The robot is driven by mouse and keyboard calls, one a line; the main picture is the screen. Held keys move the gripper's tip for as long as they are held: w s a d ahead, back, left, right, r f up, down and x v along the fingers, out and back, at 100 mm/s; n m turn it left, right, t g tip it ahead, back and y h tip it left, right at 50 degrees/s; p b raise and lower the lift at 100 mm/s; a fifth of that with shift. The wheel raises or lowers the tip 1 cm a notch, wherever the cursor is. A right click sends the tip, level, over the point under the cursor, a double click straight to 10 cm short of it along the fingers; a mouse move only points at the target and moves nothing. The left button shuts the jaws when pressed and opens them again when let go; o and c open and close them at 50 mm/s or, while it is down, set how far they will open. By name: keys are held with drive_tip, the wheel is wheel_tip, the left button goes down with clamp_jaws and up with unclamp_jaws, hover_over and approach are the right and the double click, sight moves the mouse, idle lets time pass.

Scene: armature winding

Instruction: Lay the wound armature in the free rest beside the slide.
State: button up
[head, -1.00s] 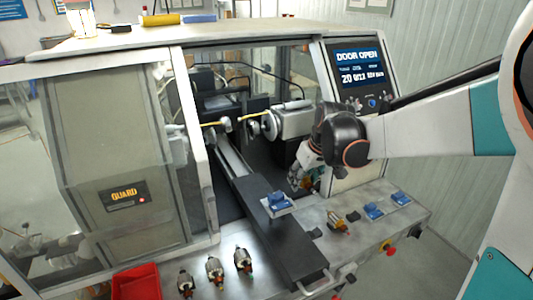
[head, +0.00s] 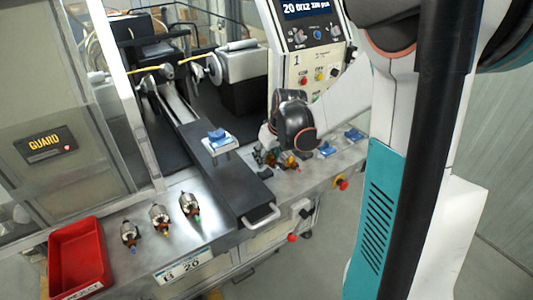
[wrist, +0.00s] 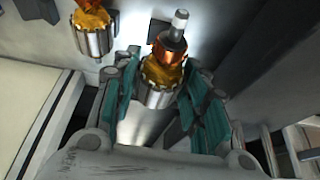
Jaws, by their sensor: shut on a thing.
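My gripper (wrist: 163,88) is shut on an armature (wrist: 160,72) with a steel core, orange winding and copper-coloured commutator, its bare shaft end pointing away. In the head view my gripper (head: 267,153) is low over the bench just right of the dark slide (head: 225,165), partly hiding the armature. A second armature (head: 290,162) lies close to its right; it also shows at the upper left of the wrist view (wrist: 92,32), apart from the fingers. The rest under the held armature is hidden, so I cannot tell whether the armature touches it.
Two blue pieces (head: 326,149) (head: 353,134) lie farther right on the bench. Three armatures (head: 160,218) and a red reject bin (head: 80,258) are left of the slide. The control panel (head: 305,60) stands behind.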

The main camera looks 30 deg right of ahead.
drive_tip(key=shift+f+b, duration=1.7)
drive_tip(key=shift+f, duration=0.8)
drive_tip(key=shift+f+b, duration=0.3)
drive_tip(key=o, duration=1.4)
drive_tip(key=shift+r, duration=0.1)
drive_tip(key=v, duration=1.1)
drive_tip(key=shift+s+r, duration=0.15)
drive_tip(key=shift+r, duration=0.2)
drive_tip(key=shift+a, duration=0.1)
